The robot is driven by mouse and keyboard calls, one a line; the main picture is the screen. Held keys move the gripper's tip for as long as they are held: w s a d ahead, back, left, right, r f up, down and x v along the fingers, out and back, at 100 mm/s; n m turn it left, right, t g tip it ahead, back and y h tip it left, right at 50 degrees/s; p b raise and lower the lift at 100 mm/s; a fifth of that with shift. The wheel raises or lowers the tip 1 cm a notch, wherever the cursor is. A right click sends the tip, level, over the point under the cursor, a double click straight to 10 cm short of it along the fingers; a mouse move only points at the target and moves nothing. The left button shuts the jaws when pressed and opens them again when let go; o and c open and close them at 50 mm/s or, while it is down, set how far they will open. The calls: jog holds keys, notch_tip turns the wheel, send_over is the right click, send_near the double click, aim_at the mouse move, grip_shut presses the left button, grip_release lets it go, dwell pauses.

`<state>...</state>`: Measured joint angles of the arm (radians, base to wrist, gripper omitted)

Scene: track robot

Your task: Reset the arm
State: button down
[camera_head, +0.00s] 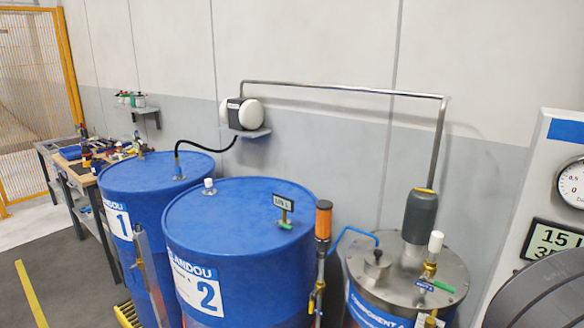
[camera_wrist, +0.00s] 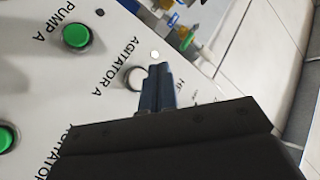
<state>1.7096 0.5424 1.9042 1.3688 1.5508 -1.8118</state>
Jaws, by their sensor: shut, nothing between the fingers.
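My gripper (camera_wrist: 159,68) shows in the wrist view, with its dark fingers shut together and nothing between them. The fingertips appear over a white control panel (camera_wrist: 105,75), close beside a white round button or lamp (camera_wrist: 131,77) near the label "AGITATOR A". I cannot tell whether the fingers touch the panel. The dark gripper body hides the lower part of that view. I cannot make out my gripper in the head view.
The panel also carries green buttons, one by "PUMP A" (camera_wrist: 76,36). The head view shows blue drums 1 (camera_head: 150,180) and 2 (camera_head: 240,220), a steel vessel (camera_head: 400,275), an overhead pipe (camera_head: 340,89), a cluttered workbench (camera_head: 75,165) and a gauge panel (camera_head: 535,190).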

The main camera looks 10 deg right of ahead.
jog(key=s+a, duration=0.6)
jog(key=w+d+r+m+h, duration=0.1)
jog(key=w+d+r+h, duration=0.2)
jog(key=w+d+h, duration=0.1)
jog(key=shift+w+r+m+g+h, duration=0.2)
jog(key=shift+w+m+g+h, duration=0.1)
jog(key=shift+w+g+h, duration=0.15)
dwell(0.7)
dwell(0.6)
dwell(0.8)
